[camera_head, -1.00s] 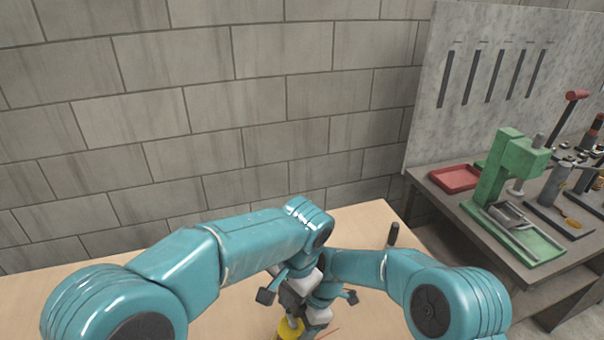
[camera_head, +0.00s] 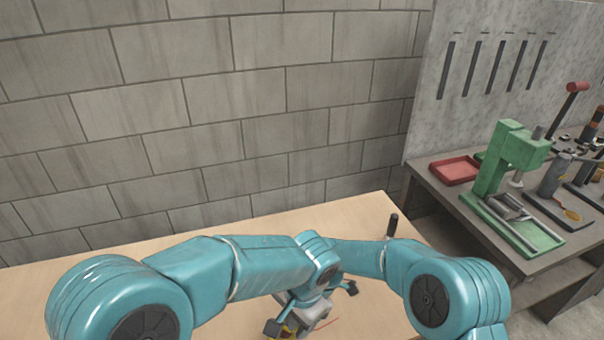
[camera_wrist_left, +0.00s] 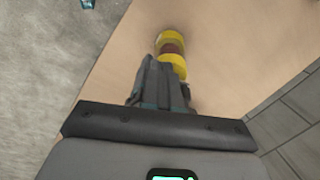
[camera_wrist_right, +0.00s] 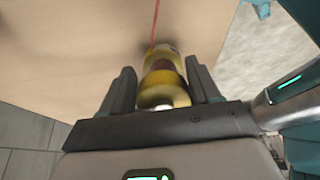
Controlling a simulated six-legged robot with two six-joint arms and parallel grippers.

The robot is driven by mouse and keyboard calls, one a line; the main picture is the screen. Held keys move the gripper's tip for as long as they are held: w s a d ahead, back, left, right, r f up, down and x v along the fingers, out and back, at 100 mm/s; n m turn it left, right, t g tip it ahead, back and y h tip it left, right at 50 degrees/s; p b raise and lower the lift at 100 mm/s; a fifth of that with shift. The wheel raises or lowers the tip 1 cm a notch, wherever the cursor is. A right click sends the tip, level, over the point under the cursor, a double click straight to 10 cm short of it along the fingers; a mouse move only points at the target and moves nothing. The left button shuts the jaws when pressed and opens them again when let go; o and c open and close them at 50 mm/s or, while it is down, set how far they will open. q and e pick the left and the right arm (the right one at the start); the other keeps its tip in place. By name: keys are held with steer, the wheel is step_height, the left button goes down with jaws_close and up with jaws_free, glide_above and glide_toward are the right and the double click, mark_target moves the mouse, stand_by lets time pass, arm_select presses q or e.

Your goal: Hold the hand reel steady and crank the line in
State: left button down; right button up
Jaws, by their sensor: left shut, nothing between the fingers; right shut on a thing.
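The hand reel, yellow with a reddish-brown middle, shows in the left wrist view (camera_wrist_left: 172,48) and the right wrist view (camera_wrist_right: 162,78). My right gripper (camera_wrist_right: 160,82) is shut on the reel, a finger on each side. My left gripper (camera_wrist_left: 158,65) is shut and empty, its fingertips close beside the reel's near end; I cannot tell whether they touch it. A thin red line (camera_wrist_right: 155,20) runs from the reel across the table. In the head view my left arm hides most of the reel and both sets of fingertips.
The light wooden table (camera_head: 230,222) is mostly bare. A dark upright post (camera_head: 392,225) stands near its far right edge. A grey block wall (camera_head: 220,100) is behind. A workbench at right holds a red tray (camera_head: 455,169) and a green press (camera_head: 505,160).

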arm_select(q)
steer(key=shift+a+f, duration=0.15)
steer(key=shift+f, duration=0.2)
steer(key=shift+w+f, duration=0.1)
steer(key=shift+w, duration=0.5)
stand_by(0.8)
steer(key=shift+w+a, duration=0.15)
steer(key=shift+a, duration=0.15)
stand_by(0.4)
steer(key=shift+w+a, duration=0.15)
steer(key=shift+a, duration=0.05)
steer(key=shift+w+a+r, duration=0.25)
steer(key=shift+w+a, duration=0.35)
steer(key=shift+w, duration=0.2)
steer(key=shift+a, duration=0.1)
